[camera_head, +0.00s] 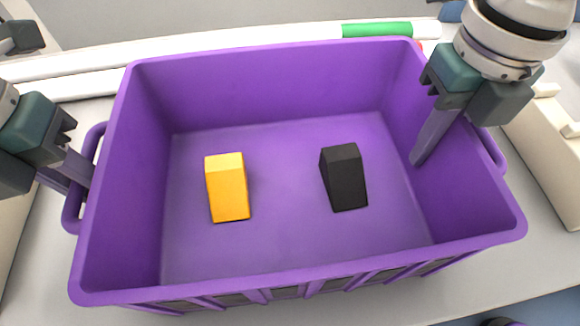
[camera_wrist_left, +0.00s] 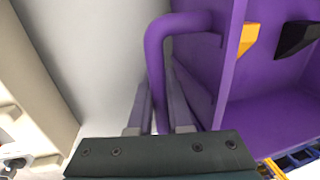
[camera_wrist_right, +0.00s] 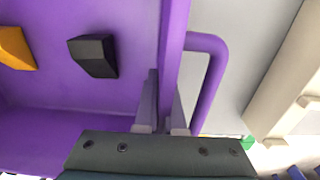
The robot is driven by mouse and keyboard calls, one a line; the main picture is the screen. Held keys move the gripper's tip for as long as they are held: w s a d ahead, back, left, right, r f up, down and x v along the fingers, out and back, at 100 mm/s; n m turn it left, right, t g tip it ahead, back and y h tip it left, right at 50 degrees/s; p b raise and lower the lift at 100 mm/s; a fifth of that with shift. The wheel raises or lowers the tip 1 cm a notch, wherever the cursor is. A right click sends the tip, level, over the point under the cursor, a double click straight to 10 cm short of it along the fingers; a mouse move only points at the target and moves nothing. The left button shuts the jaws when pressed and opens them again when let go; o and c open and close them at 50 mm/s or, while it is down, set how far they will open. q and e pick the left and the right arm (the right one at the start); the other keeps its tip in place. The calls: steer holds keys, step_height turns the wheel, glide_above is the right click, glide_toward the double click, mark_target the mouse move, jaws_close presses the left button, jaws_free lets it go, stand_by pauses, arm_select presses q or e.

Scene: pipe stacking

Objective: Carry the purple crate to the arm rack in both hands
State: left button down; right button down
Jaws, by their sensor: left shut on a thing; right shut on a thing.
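The purple crate (camera_head: 300,262) fills the middle of the head view, open side up. A yellow block (camera_head: 228,188) and a black block (camera_head: 344,178) are inside on its floor. My left gripper (camera_head: 72,174) is shut on the crate's left handle (camera_wrist_left: 155,65), with a finger on either side of the bar. My right gripper (camera_head: 428,142) is shut on the crate's right wall (camera_wrist_right: 172,50). One finger is inside the crate, the other between wall and right handle (camera_wrist_right: 215,70). Whether the crate's underside touches the surface is hidden.
White pipes (camera_head: 75,85) and a green pipe piece (camera_head: 377,29) lie behind the crate. A beige rack-like piece (camera_head: 548,140) stands close to the right, and another beige piece (camera_wrist_left: 35,80) shows on the left. Bare grey surface (camera_wrist_left: 90,60) lies beside the crate.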

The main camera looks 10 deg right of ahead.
arm_select(q)
steer(key=shift+r, duration=0.15)
arm_select(e)
steer(key=shift+r, duration=0.1)
stand_by(0.3)
